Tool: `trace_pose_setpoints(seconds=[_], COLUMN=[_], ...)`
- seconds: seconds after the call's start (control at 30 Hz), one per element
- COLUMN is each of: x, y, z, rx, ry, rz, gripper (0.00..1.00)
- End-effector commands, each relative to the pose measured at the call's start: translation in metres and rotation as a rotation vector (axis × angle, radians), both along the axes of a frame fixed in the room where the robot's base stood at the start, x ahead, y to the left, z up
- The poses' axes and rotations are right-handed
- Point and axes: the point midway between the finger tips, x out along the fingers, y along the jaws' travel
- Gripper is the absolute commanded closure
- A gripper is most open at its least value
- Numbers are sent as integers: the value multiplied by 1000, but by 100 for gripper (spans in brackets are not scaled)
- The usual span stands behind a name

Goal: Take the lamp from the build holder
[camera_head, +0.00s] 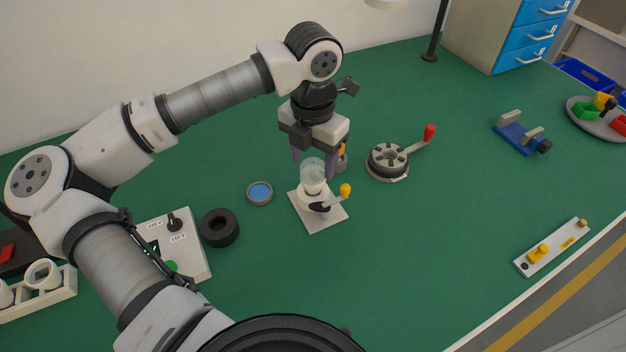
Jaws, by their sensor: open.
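The lamp (312,170) has a clear, translucent bulb and stands upright in the build holder. The build holder (325,219) is a light square plate with a white socket and a yellow-knobbed lever (345,190) on its right side. My gripper (318,160) points down just behind and above the lamp, with its fingers apart. The bulb overlaps the fingers in this view, so I cannot tell whether they touch it. A small orange-brown item (342,152) shows behind the right finger, partly hidden.
A round chuck (388,162) with a red-knobbed handle stands to the right. A blue-filled dish (260,192), a black ring (219,228) and a switch box (185,235) lie left. A blue vise (518,138) and a grey strip (550,248) are farther right. The green table front is clear.

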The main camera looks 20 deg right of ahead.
Motion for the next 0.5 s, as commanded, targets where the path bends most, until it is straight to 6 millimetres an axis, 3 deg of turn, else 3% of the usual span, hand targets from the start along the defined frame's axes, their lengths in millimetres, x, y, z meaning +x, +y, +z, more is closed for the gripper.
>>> trace_pose_setpoints(seconds=[0.33,0.5], x=[-1,-1], y=[1,1], z=[-41,-52], rx=[-2,-1], ry=[4,1], rz=[1,1], gripper=[42,42])
